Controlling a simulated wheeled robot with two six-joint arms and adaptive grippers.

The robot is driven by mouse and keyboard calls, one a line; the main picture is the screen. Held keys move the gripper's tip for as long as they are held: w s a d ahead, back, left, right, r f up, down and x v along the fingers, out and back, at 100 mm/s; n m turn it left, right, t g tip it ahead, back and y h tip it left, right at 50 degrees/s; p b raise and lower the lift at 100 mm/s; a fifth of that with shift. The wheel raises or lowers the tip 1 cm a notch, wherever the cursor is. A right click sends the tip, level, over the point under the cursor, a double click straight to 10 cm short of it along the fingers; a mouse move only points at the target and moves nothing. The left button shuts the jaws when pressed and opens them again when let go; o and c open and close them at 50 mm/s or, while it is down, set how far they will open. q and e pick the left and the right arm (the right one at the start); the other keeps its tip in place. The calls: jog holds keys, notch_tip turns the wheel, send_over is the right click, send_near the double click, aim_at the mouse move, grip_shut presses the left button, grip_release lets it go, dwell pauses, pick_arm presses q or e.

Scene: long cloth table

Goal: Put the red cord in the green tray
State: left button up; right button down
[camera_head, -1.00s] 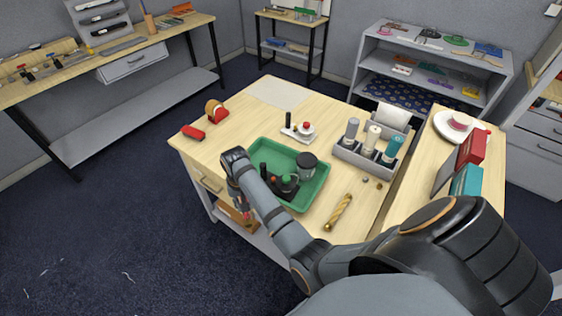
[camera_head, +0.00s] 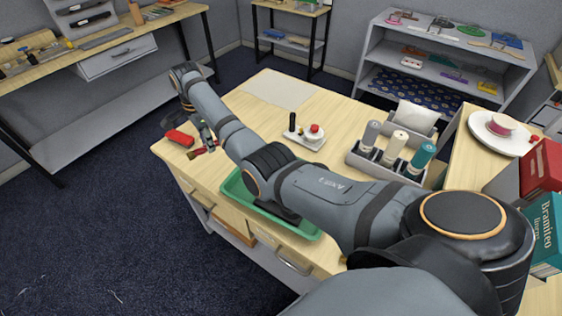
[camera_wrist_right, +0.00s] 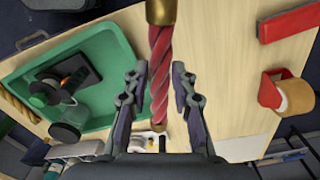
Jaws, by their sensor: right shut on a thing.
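The red cord (camera_wrist_right: 160,70), a twisted rod-like length with a brass end, runs between the fingers of my right gripper (camera_wrist_right: 159,72) in the right wrist view. In the head view my right gripper (camera_head: 206,134) is over the table's left end, with a bit of the red cord (camera_head: 199,153) showing under it. The green tray (camera_head: 234,188) is right of the gripper, largely hidden by my right arm. In the wrist view the green tray (camera_wrist_right: 112,38) is left of the cord, holding a jar and dark items. My left gripper is not in view.
A red case (camera_head: 180,138) lies close to the gripper. A tape dispenser (camera_wrist_right: 270,92) shows in the wrist view. A white base with a red knob (camera_head: 312,132) and a grey bottle rack (camera_head: 362,160) stand behind the tray.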

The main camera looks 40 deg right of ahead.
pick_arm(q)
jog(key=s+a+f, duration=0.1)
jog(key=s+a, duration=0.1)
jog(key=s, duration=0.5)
pick_arm(e)
jog(key=shift+s+a, duration=0.15)
jog(key=shift+s, duration=0.4)
jog(key=s+d+f+p, duration=0.3)
jog(key=s+d+f, duration=0.1)
jog(key=s+d+f+p, duration=0.4)
jog(key=d+f, duration=0.1)
jog(key=shift+s+d, duration=0.2)
jog(key=shift+d, duration=0.05)
jog(key=shift+f, duration=0.25)
jog(key=f, duration=0.2)
jog(key=s+f, duration=0.1)
jog(key=shift+d+f, duration=0.2)
jog(key=shift+d, duration=0.1)
jog(key=shift+w+f, duration=0.1)
jog(key=shift+f, duration=0.15)
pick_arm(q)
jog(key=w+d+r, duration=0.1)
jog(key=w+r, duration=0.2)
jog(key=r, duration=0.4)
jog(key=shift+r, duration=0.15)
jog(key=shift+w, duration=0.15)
